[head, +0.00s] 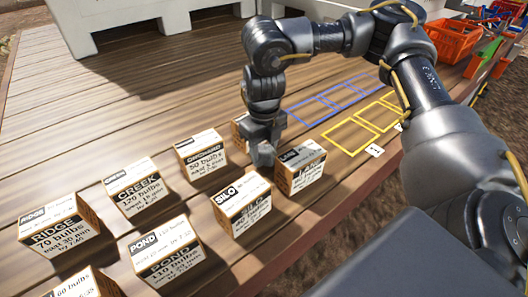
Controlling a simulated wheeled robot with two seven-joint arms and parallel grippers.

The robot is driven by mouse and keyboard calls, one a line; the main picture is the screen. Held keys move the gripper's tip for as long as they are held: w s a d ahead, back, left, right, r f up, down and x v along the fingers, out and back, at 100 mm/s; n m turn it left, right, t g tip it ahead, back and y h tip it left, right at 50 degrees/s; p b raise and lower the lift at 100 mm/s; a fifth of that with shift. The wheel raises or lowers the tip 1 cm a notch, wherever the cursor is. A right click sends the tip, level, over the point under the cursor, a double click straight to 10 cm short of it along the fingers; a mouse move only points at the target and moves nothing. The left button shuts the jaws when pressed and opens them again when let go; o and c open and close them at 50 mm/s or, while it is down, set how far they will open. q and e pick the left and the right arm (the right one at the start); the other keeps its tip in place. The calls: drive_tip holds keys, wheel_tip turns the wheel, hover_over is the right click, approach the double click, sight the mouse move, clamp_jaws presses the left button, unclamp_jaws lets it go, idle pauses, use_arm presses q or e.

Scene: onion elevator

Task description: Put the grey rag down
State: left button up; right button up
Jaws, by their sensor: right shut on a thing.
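My right gripper (264,140) points down over the wooden deck, among the labelled boxes, in the head view. It is shut on a small grey lump that looks like the grey rag (263,156). The rag hangs just below the fingers, between a box behind it and the box at its right. I cannot tell whether it touches a box or the deck. The fingers and dark wrist hide part of the rag and of the box behind. My left gripper is not in view.
Labelled boxes stand in rows on the deck, including RIDGE (60,228), CREEK (137,188), POND (165,250) and SILO (240,207). Blue outlines (340,97) and yellow outlines (352,136) mark empty deck at right. An orange crate (455,38) stands farther back. The deck's left side is clear.

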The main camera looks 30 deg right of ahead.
sight(264, 148)
drive_tip(key=shift+w+d+f, duration=0.1)
drive_tip(key=shift+w+f, duration=0.05)
drive_tip(key=shift+f, duration=0.75)
drive_tip(key=shift+r, duration=0.1)
drive_tip(key=o, duration=1)
drive_tip(key=shift+f, duration=0.2)
drive_tip(key=shift+o, duration=0.2)
wheel_tip(264, 148, up, 12)
drive_tip(key=shift+r+b, duration=0.2)
drive_tip(key=shift+b, duration=0.25)
